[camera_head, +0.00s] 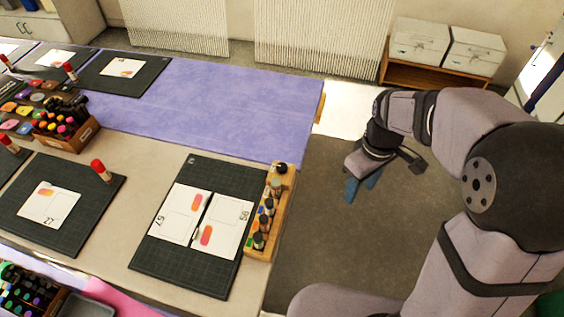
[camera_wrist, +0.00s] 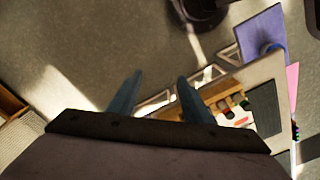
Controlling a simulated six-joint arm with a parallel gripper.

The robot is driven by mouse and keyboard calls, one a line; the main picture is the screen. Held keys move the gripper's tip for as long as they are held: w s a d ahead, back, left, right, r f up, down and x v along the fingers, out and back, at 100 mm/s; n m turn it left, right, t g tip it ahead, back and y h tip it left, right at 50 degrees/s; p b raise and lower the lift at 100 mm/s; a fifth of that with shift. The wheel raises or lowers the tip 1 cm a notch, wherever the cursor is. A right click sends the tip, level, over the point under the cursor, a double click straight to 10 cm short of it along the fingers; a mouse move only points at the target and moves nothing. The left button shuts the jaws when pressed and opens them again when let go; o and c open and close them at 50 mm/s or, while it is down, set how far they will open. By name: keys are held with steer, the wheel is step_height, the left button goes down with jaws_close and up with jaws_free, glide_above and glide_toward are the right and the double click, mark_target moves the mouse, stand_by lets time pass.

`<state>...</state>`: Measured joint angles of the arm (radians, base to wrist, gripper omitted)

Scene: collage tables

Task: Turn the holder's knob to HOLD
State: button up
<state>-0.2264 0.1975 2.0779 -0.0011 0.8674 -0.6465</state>
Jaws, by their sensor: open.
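A wooden holder (camera_head: 264,226) with several small bottles stands along the right edge of the table, beside a dark cutting mat. A dark round cap or knob (camera_head: 281,168) shows at its far end; I cannot read any HOLD mark or tell how it is turned. In the wrist view the holder (camera_wrist: 222,92) shows beyond my fingers, with small coloured tops on it. My gripper (camera_head: 362,189) is open and empty, over the floor to the right of the table and apart from the holder. Its two blue-grey fingers (camera_wrist: 157,95) are spread in the wrist view.
The dark mat (camera_head: 180,270) beside the holder carries two white printed cards (camera_head: 198,222). A second mat with a card and a red-capped glue stick (camera_head: 101,170) lies left. A wooden box of markers (camera_head: 68,128) stands farther left. The floor right of the table is clear.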

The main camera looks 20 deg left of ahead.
steer(key=w+a+n, duration=0.7)
steer(key=a+n, duration=0.2)
steer(key=a, duration=0.2)
steer(key=n, duration=0.8)
glide_above(282, 166)
step_height(282, 166, down, 3)
steer(key=shift+r, duration=0.2)
steer(key=shift+f+p, duration=1)
steer(key=shift+f, duration=2.65)
steer(key=c, duration=1.1)
